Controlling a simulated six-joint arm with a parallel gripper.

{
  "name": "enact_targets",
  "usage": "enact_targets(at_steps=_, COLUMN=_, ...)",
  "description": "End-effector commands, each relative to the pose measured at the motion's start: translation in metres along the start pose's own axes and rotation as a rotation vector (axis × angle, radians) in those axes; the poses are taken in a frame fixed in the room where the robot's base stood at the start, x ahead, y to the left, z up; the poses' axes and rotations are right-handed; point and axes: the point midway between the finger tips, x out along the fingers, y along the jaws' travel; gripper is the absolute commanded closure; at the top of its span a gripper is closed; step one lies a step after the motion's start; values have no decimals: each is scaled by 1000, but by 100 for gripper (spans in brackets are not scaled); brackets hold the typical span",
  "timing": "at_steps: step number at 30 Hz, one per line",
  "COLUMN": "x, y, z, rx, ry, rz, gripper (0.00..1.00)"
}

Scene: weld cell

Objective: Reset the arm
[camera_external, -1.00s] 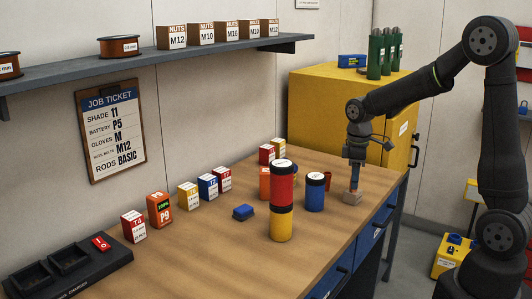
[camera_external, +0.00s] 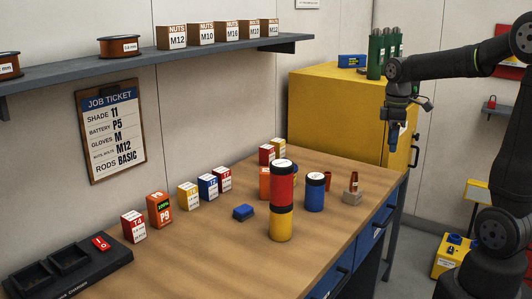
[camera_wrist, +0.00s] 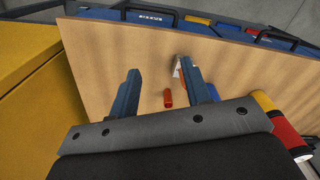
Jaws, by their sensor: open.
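Green cylinders (camera_external: 376,55) stand on the cabinet. Several small boxes line the wall side. The front middle of the bench is clear.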

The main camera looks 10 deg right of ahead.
Motion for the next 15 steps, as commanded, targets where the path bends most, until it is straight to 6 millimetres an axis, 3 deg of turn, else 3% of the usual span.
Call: enact_targets(at_steps=15, x=19, y=-60, z=-55, rx=-97, ry=-1, rz=-1, gripper=56)
